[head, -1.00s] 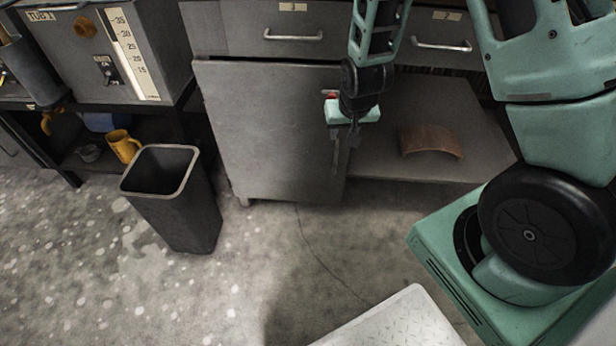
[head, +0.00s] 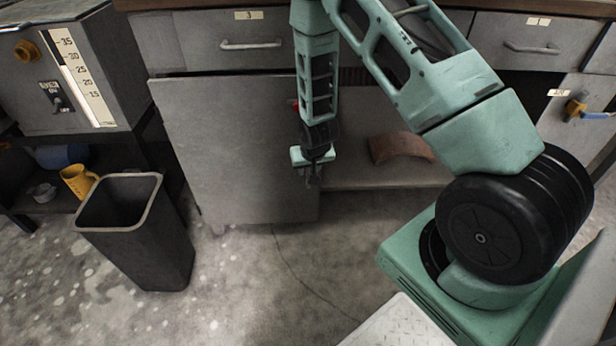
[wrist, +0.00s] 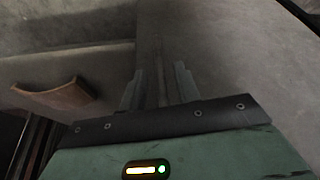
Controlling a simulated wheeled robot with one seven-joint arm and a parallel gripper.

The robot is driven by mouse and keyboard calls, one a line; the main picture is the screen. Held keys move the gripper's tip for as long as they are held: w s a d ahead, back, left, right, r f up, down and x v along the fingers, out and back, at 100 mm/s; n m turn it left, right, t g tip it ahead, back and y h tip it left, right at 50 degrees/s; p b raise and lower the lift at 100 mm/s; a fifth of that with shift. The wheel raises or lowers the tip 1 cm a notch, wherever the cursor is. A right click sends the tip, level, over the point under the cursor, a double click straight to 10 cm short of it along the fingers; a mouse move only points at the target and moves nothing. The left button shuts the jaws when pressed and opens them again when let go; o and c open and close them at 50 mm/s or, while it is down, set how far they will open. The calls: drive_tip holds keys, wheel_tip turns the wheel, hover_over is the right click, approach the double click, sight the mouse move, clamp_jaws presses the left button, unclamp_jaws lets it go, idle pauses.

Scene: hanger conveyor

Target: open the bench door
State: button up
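The bench door (head: 230,150) is a plain grey panel under the drawers, left of an open bay with a shelf (head: 350,176). The door stands in front of the shelf's left part, and the bay is uncovered on its right. My gripper (head: 313,180) points down by the door's right edge. In the wrist view the two fingers (wrist: 158,90) are apart, with the door panel (wrist: 225,60) behind and to the right. Nothing is clearly held, and I cannot tell whether they touch the door. A small red part (head: 295,105) shows beside my arm, mostly hidden.
A curved brown piece (head: 400,148) lies on the shelf. A dark bin (head: 140,240) stands on the floor left of the door. Drawers (head: 250,45) run above. A panel with an orange and blue valve (head: 577,108) is at right. Floor before the door is clear.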

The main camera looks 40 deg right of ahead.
sight(309, 171)
drive_tip(key=shift+b+x, duration=0.35)
drive_tip(key=shift+x, duration=1.4)
clamp_jaws()
